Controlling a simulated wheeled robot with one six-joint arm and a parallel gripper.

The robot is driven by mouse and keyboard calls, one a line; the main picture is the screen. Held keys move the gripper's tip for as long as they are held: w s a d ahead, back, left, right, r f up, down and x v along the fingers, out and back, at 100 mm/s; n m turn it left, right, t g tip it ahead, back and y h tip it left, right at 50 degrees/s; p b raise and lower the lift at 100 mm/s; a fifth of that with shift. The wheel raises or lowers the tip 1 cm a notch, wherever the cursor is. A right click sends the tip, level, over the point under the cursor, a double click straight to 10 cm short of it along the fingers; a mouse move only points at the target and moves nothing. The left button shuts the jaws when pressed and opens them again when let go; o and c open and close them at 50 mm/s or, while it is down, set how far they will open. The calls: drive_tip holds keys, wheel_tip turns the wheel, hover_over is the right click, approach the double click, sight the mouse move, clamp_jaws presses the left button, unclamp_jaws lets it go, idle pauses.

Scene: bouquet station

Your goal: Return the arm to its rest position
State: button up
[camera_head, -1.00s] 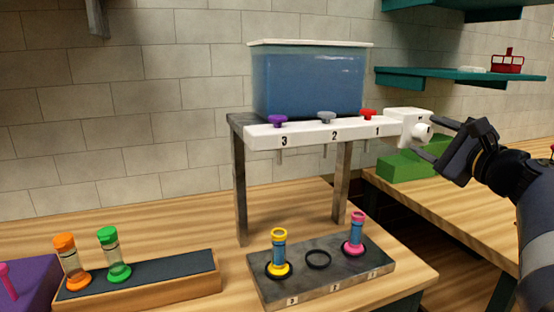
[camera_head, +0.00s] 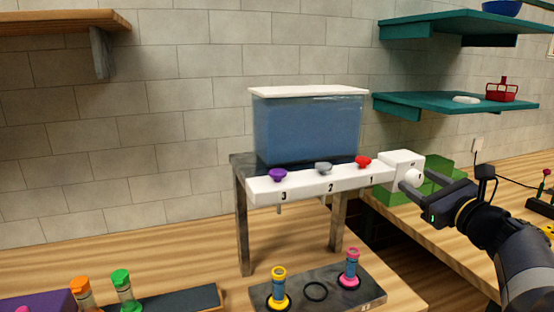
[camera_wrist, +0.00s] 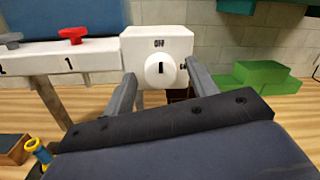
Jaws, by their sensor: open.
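My gripper (camera_head: 415,182) is open at the right end of the dispenser. Its two fingers stand on either side of the round white knob (camera_wrist: 160,70) in the wrist view; I cannot tell whether they touch it. The knob sits on a white box (camera_head: 402,160) and its dark mark stands upright, below the word OFF. The dispenser has a blue water tank (camera_head: 308,128) above a white bar (camera_head: 300,189) numbered 3, 2, 1, with purple, grey and red taps. My arm reaches in from the lower right.
Below the bar, a dark tray (camera_head: 340,287) holds a yellow-ringed vial (camera_head: 279,285) and a pink-ringed vial (camera_head: 351,266), with an empty ring between them. Teal shelves (camera_head: 455,102) hang above my gripper. A green stepped block (camera_head: 440,168) stands behind it. Orange and green vials are lower left.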

drive_tip(key=m+p, duration=0.3)
drive_tip(key=p, duration=0.2)
drive_tip(key=m+p, duration=0.2)
drive_tip(key=shift+r+m+p, duration=0.25)
drive_tip(key=shift+m+p, duration=0.05)
drive_tip(key=m+p, duration=0.3)
drive_tip(key=p, duration=0.1)
drive_tip(key=shift+h, duration=0.4)
drive_tip(key=shift+s+d+f, duration=0.1)
drive_tip(key=shift+s+f, duration=0.05)
drive_tip(key=shift+s, duration=0.3)
